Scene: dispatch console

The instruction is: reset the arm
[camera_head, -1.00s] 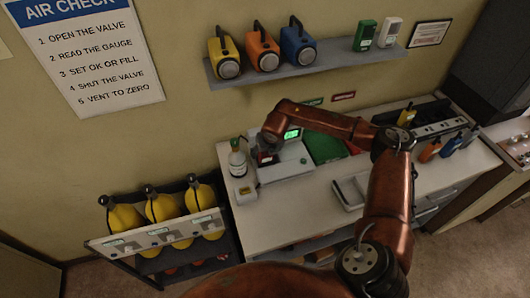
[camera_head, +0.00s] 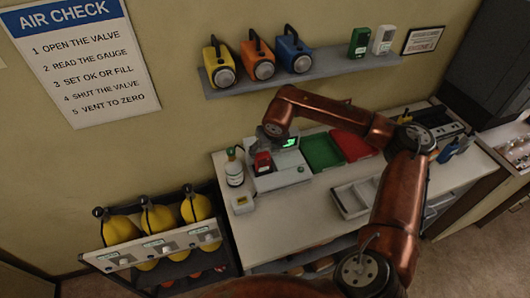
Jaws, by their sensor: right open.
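My right arm reaches in from the lower right, bends at the elbow and extends left over the counter (camera_head: 240,215). My right gripper (camera_head: 267,148) points down, small and dark, above a grey-white device with a lit green screen (camera_head: 289,142). It is open, and its fingers are hard to make out. A small red and black unit (camera_head: 263,161) stands on the device just below the gripper. I see nothing held, and I cannot tell whether the fingers touch the unit. My left gripper is not in view.
A bottle (camera_head: 234,168) stands left of the device. A green tray (camera_head: 322,151), a red tray (camera_head: 352,144) and a grey divided tray (camera_head: 352,197) lie to the right. A shelf (camera_head: 330,66) with lamps hangs above. Yellow cylinders (camera_head: 158,219) stand in a rack at left.

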